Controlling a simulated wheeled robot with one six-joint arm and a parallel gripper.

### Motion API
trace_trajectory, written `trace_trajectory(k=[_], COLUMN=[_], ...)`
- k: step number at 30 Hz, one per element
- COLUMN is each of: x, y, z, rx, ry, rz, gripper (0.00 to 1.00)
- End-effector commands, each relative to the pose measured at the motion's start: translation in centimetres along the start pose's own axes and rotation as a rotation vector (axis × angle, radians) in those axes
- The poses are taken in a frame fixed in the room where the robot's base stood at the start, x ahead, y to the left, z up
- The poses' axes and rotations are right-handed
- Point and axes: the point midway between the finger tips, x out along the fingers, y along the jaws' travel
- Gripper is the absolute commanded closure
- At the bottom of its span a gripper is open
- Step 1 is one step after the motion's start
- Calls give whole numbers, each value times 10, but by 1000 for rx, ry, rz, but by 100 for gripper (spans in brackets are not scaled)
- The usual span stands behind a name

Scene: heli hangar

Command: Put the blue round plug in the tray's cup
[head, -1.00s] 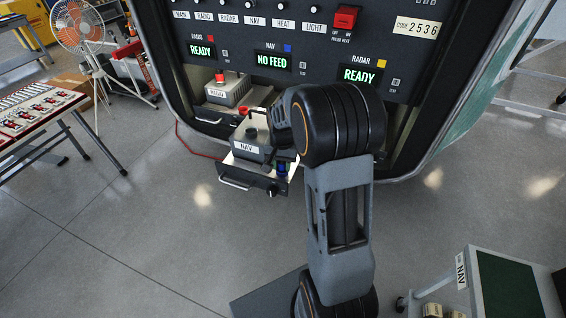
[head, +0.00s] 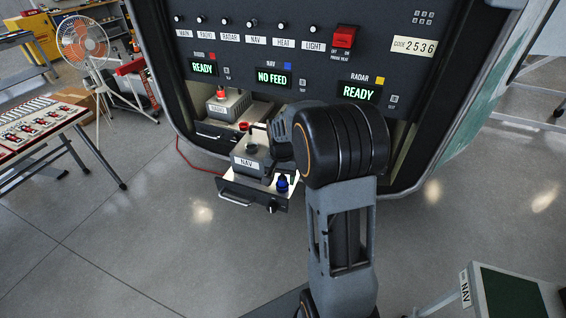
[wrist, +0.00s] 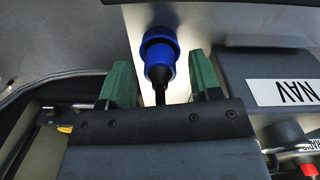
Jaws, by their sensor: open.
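The blue round plug (head: 282,184) stands at the right end of the pulled-out NAV tray (head: 252,194). In the wrist view the blue plug (wrist: 158,50) shows a blue collar, with a black tail running toward my gripper. I cannot tell a separate cup from the plug's blue collar, nor whether the plug is seated in it. My gripper (wrist: 161,70) is open, its green fingers on either side of the black tail and apart from it. In the head view my arm hides the fingers.
A grey box labelled NAV (head: 249,158) sits on the tray left of the plug. Behind is the radio box (head: 222,104) with a red knob. The panel (head: 300,60) rises above; its NAV display (head: 273,78) reads NO FEED. A NAV-labelled cart (head: 510,295) stands lower right.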

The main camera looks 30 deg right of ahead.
Motion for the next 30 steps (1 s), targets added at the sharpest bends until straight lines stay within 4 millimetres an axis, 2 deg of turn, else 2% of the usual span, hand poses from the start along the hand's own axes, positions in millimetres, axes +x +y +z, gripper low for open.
trace_trajectory(k=[12,20,23,27,30], x=[-78,-105,-116,-132,-134], y=[0,0,0,2,7], z=[0,3,19,65,100], rx=[0,-9,-60,-207,-328], ry=[4,8,36,123,193], rz=[-2,-4,-18,-57,-85], gripper=[42,42,42,42,42])
